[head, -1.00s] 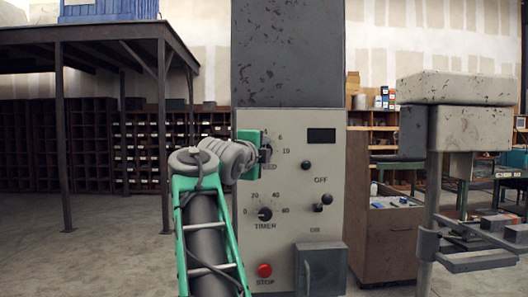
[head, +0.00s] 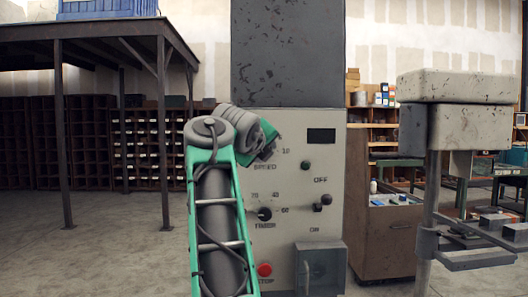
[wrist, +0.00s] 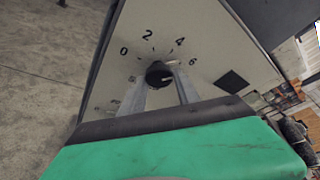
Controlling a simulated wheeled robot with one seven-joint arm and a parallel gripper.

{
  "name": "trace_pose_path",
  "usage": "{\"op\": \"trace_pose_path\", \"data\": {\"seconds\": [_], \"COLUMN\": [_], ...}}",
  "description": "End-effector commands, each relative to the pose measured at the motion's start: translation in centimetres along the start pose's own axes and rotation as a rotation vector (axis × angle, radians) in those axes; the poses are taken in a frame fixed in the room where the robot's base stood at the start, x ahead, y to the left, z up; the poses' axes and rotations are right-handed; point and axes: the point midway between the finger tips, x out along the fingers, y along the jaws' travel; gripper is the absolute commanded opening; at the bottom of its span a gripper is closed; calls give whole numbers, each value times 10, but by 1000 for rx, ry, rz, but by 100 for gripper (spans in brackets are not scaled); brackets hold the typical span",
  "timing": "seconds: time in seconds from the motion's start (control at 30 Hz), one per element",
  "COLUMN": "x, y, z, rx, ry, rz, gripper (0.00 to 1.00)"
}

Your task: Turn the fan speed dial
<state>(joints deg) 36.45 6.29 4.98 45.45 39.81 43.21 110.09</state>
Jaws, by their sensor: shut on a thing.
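The fan speed dial is a small round black knob (wrist: 158,75) on the light panel, with 0, 2, 4 and 6 printed around it in the wrist view. A light mark on it points to the right in that view. My gripper (wrist: 163,73) is shut on the dial, with one grey finger on each side. In the head view my gripper (head: 270,148) is tilted against the upper left of the panel (head: 330,220), just above the SPEED label. It hides most of the dial there.
Below are the timer dial (head: 264,214) and a red stop button (head: 264,269). To the right are a green button (head: 306,165), a black knob (head: 326,199) and a grey box (head: 321,268) sticking out low. A grey machine (head: 455,130) stands farther right.

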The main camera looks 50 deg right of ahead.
Motion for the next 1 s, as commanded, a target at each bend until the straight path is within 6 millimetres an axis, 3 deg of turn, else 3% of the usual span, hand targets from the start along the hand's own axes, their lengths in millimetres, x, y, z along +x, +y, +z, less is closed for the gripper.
{"op": "trace_pose_path", "data": {"seconds": [0.5,0.53,0.77,1.0], "x": [0,0,0,0], "y": [0,0,0,0], "z": [1,1,0,0], "rx": [20,20,20,20], "ry": [-2,-2,-1,-1], "rz": [8,8,8,8], "gripper": [0,39,57,59]}}
